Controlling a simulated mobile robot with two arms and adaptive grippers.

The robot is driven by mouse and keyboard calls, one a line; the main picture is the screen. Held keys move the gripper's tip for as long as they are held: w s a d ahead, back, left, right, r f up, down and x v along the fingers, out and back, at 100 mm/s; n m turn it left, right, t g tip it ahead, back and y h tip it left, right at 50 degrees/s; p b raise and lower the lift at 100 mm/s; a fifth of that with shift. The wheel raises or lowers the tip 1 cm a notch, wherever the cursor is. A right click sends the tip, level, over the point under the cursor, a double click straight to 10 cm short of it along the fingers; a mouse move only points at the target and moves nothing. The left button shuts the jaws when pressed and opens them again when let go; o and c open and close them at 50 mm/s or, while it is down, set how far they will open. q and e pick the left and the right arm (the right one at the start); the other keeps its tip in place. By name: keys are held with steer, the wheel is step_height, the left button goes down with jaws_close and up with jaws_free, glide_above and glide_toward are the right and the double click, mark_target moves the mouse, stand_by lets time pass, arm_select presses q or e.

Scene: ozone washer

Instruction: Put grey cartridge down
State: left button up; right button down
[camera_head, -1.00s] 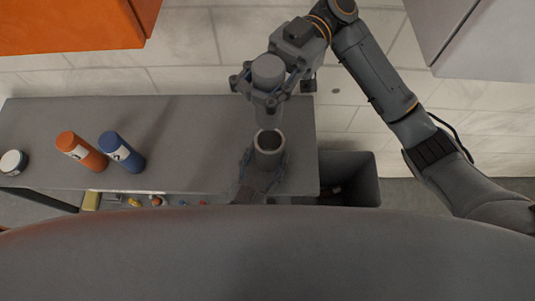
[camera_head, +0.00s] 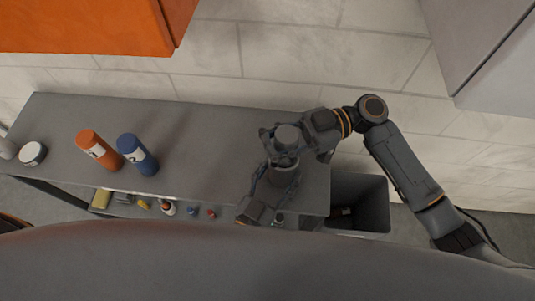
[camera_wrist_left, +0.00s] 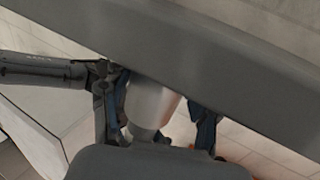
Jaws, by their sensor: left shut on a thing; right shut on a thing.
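The grey cartridge (camera_head: 288,136), a cylinder with a closed round top, is upright in my right gripper (camera_head: 285,148), which is shut on it. Directly below it, my left gripper (camera_head: 273,192) is shut on a grey open-topped cylinder (camera_head: 284,173) near the right end of the grey table. The two cylinders line up closely; I cannot tell whether the cartridge is inside the lower one. In the left wrist view, a pale grey cylinder (camera_wrist_left: 150,103) sits between the left fingers. The lower end of the cartridge is hidden.
Small items lie on a lower shelf. A dark bin (camera_head: 372,203) stands right of the table. The table's middle is clear.

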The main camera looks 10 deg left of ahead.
steer(key=shift+f, duration=2.25)
steer(key=shift+f, duration=0.1)
steer(key=c, duration=0.8)
jaws_free()
steer(key=v, duration=1.2)
